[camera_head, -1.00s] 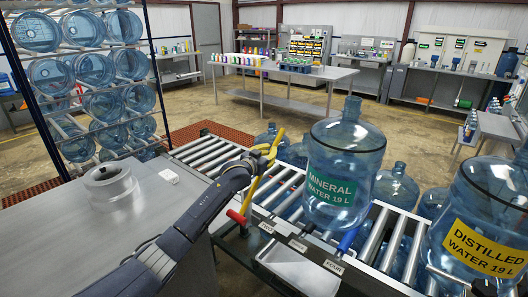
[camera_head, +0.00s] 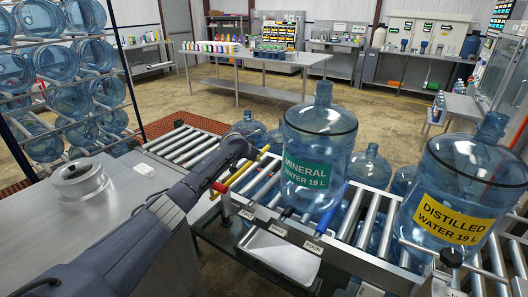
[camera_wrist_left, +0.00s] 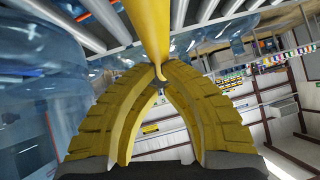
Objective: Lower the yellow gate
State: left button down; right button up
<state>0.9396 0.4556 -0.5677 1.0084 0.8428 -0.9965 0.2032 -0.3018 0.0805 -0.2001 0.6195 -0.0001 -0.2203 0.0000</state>
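The yellow gate (camera_head: 245,171) is a thin bar at the near edge of the roller conveyor, left of the mineral water jug (camera_head: 316,150). It slants up and to the right. In the left wrist view the yellow gate (camera_wrist_left: 148,28) comes down from the top and narrows to an end between the fingertips. My left gripper (camera_wrist_left: 160,68) has its yellow fingers arched together, with the tips against both sides of the bar. In the head view my wrist hides most of the fingers. My right gripper is not in view.
A red lever (camera_head: 220,187) is close to the gate's lower end, and a blue lever (camera_head: 327,221) is below the mineral jug. The distilled water jug (camera_head: 462,185) stands farther right. Bare rollers (camera_head: 188,145) lie beyond my wrist.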

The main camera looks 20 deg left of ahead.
pick_arm(q)
jog(key=shift+f, duration=0.3)
dwell(0.4)
